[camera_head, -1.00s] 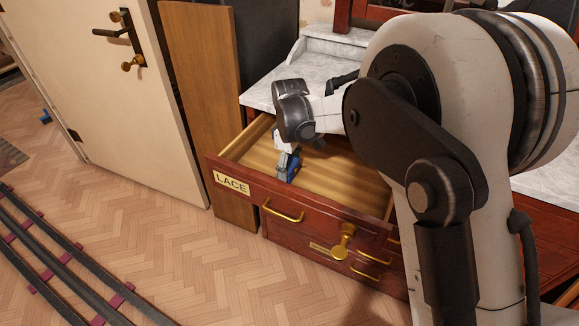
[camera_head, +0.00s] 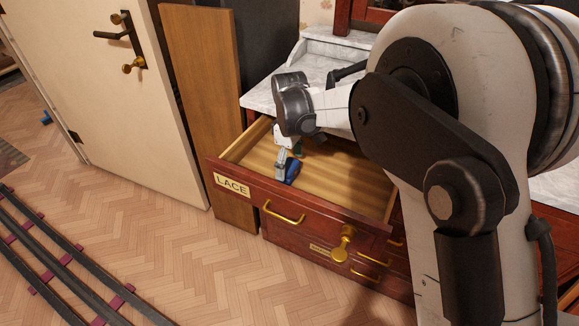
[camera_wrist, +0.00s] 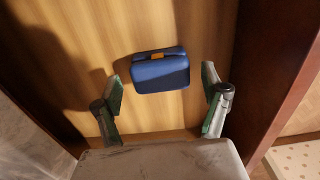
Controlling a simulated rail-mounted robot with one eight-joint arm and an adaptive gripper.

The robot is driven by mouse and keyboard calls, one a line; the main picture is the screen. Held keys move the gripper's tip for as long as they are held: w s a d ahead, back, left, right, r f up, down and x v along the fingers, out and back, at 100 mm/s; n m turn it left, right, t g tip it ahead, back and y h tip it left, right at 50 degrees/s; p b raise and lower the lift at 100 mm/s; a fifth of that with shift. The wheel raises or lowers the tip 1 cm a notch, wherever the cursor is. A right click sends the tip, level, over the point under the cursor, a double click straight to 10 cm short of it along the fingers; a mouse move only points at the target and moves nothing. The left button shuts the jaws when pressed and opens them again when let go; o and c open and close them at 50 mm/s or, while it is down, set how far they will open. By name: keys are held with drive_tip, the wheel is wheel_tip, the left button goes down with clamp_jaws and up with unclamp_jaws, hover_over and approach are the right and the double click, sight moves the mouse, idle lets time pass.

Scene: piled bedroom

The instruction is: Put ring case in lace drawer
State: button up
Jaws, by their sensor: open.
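The ring case (camera_wrist: 160,73) is a small blue box with an orange clasp. In the wrist view it lies on the wooden floor of the open drawer, ahead of and between my spread fingertips, with gaps on both sides. In the head view the blue case (camera_head: 293,170) shows beside my fingers inside the drawer. My gripper (camera_wrist: 165,92) is open and empty, pointing down into the drawer; in the head view my gripper (camera_head: 286,164) partly covers the case. The lace drawer (camera_head: 303,206) is pulled out, its front carrying a LACE label (camera_head: 232,185).
A marble top (camera_head: 262,96) lies behind the drawer. A tall wooden board (camera_head: 200,95) stands left of it, next to a cream door (camera_head: 130,120). Below are more drawers with brass handles (camera_head: 364,273). Dark rails (camera_head: 55,262) run along the floor at lower left.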

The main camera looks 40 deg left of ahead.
sight(290, 165)
wheel_tip(290, 165, up, 10)
drive_tip(key=p, duration=0.1)
drive_tip(key=shift+d, duration=0.1)
drive_tip(key=w+d+r+m+t+y, duration=0.1)
drive_tip(key=d+r+m, duration=0.25)
drive_tip(key=d, duration=0.75)
drive_tip(key=w+d+r+m+t, duration=0.15)
drive_tip(key=d+r, duration=0.35)
drive_tip(key=d, duration=0.5)
drive_tip(key=d+r+m+y, duration=0.1)
drive_tip(key=d+r+m, duration=0.35)
drive_tip(key=d, duration=0.65)
drive_tip(key=s+d+f+m+t+h, duration=0.1)
drive_tip(key=s+d+m, duration=0.4)
drive_tip(key=d, duration=0.8)
drive_tip(key=s+d+f+m+t+h, duration=0.1)
drive_tip(key=s+d+m, duration=0.4)
drive_tip(key=s+d, duration=0.7)
drive_tip(key=d+f+t, duration=0.1)
drive_tip(key=t, duration=0.1)
drive_tip(key=shift+f+t, duration=0.35)
drive_tip(key=shift+f, duration=0.05)
